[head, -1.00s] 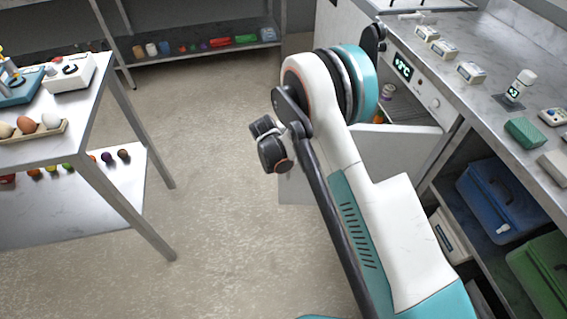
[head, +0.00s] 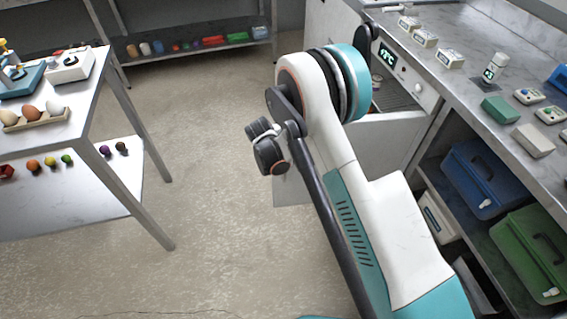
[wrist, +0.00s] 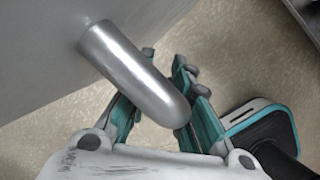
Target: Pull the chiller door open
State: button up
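The chiller (head: 418,88) is at the upper right under the counter, with a lit display on its front. Its grey door (head: 385,148) stands open, swung out into the room, and part of the inside shows. My arm covers much of the door. My gripper (head: 268,150) is at the door's outer side, and its fingers are poorly seen there. In the wrist view, the rounded metal handle (wrist: 135,72) stands out from the door. My gripper's teal fingers (wrist: 163,65) are apart on either side of the handle's lower part. Whether they press on it is hidden.
A steel table (head: 90,120) with eggs and devices stands at the left. The right counter (head: 470,65) holds several small boxes, with blue (head: 490,175) and green (head: 535,250) bins below. A shelf (head: 195,52) stands at the back. The floor (head: 200,220) between is clear.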

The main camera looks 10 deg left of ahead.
dwell(0.3)
jog(key=v, duration=1.2)
jog(key=shift+w, duration=0.1)
